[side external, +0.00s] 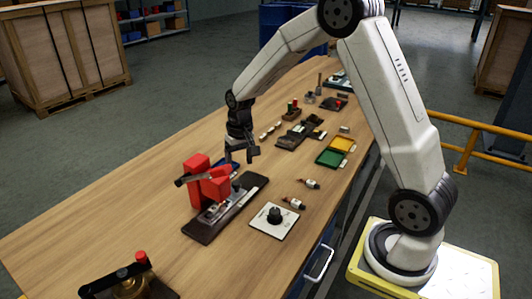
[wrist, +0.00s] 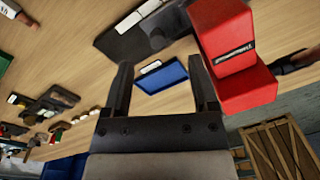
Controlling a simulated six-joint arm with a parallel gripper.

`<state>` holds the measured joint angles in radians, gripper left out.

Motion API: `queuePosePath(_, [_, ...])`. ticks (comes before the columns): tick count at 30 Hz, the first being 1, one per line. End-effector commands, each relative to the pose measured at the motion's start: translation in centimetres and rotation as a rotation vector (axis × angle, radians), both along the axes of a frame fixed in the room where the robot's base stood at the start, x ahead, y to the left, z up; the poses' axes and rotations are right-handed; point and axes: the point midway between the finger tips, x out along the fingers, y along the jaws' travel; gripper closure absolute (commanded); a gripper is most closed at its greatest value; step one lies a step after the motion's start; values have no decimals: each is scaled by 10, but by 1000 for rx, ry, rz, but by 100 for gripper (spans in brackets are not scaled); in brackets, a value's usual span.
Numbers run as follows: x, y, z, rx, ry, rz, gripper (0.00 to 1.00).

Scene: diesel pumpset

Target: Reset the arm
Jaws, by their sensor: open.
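My gripper (side external: 243,153) hangs above the wooden table, just right of and behind a red block-shaped device (side external: 204,181) in the side view. In the wrist view my gripper (wrist: 164,85) has its two fingers apart with nothing between them. The red device (wrist: 232,55) stands beside the right finger there; I cannot tell whether they touch. A blue flat piece (wrist: 161,76) shows beyond the fingers, on the table. The arm is bent, reaching over the table from its base.
A white plate with a black knob (side external: 274,219), green and yellow trays (side external: 336,151) and several small parts lie on the table (side external: 120,213). A dark assembly (side external: 128,283) is at the near end. The table's left side is clear.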

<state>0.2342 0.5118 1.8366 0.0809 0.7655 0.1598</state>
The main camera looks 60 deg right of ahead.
Motion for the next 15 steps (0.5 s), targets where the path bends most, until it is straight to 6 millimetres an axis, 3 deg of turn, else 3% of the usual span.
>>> queuePosePath(8, [-46, 33, 12, -14, -59, 28, 25])
queuePosePath(15, [-97, 66, 14, -58, -121, 208, 25])
